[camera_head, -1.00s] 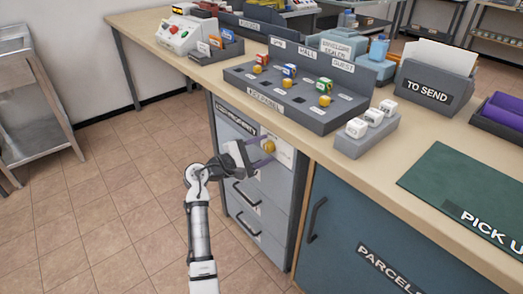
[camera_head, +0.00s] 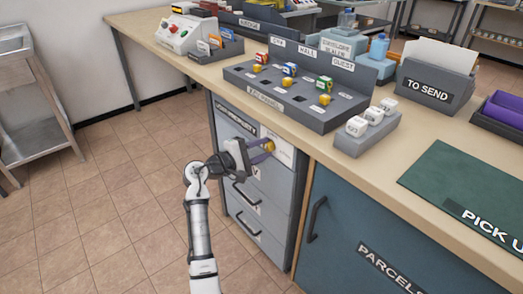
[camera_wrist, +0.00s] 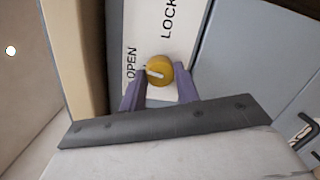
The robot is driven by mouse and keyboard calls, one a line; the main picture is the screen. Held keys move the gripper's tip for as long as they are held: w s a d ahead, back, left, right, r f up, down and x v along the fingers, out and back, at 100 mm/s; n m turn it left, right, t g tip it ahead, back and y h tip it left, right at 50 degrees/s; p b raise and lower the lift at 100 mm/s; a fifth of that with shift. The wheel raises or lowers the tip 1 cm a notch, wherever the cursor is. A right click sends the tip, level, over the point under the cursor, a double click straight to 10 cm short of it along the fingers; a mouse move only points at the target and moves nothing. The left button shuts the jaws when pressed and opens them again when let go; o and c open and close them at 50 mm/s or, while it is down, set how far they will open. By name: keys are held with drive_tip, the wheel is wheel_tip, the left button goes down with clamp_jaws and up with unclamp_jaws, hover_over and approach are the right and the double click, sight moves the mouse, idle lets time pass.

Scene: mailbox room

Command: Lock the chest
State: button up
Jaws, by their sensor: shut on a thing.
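The chest is a grey drawer cabinet (camera_head: 228,160) under the counter, with its drawers shut. Near its upper right is a pale plate marked OPEN and LOCK (camera_wrist: 185,30) carrying a round yellow knob (camera_head: 270,146). The knob (camera_wrist: 160,70) also shows in the wrist view, with a white pointer mark turned toward the OPEN side. My gripper (camera_head: 263,150) reaches it from the left front. Its purple fingers (camera_wrist: 158,92) are shut on the knob, one on each side. The fingertips partly hide the knob in the head view.
A blue parcels cabinet (camera_head: 365,235) stands to the right of the chest. Above, the counter (camera_head: 335,155) holds a key panel (camera_head: 295,110) with several coloured keys, and a grey block (camera_head: 362,142) of white cubes. The tiled floor (camera_head: 110,210) at left is clear.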

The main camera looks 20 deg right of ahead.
drive_tip(key=m+b, duration=0.1)
drive_tip(key=m, duration=0.3)
drive_tip(key=shift+f+y+b, duration=0.1)
drive_tip(key=shift+y+b, duration=0.2)
drive_tip(key=m+b, duration=0.2)
drive_tip(key=m, duration=0.1)
drive_tip(key=shift+s+m, duration=0.1)
drive_tip(key=shift+m, duration=0.3)
drive_tip(key=m+b, duration=0.2)
drive_tip(key=m, duration=0.1)
drive_tip(key=shift+m+t+y+b, duration=0.3)
drive_tip(key=shift+m+t, duration=0.1)
drive_tip(key=shift+s+m+t+b, duration=0.1)
drive_tip(key=shift+m+t+b, duration=0.2)
drive_tip(key=shift+m+b, duration=0.9)
drive_tip(key=shift+r+m, duration=0.2)
drive_tip(key=shift+m, duration=0.2)
drive_tip(key=o, duration=1)
drive_tip(key=shift+c, duration=0.2)
drive_tip(key=shift+a, duration=0.1)
drive_tip(key=p+v, duration=0.1)
drive_tip(key=v, duration=1.2)
drive_tip(key=shift+a+r, duration=0.25)
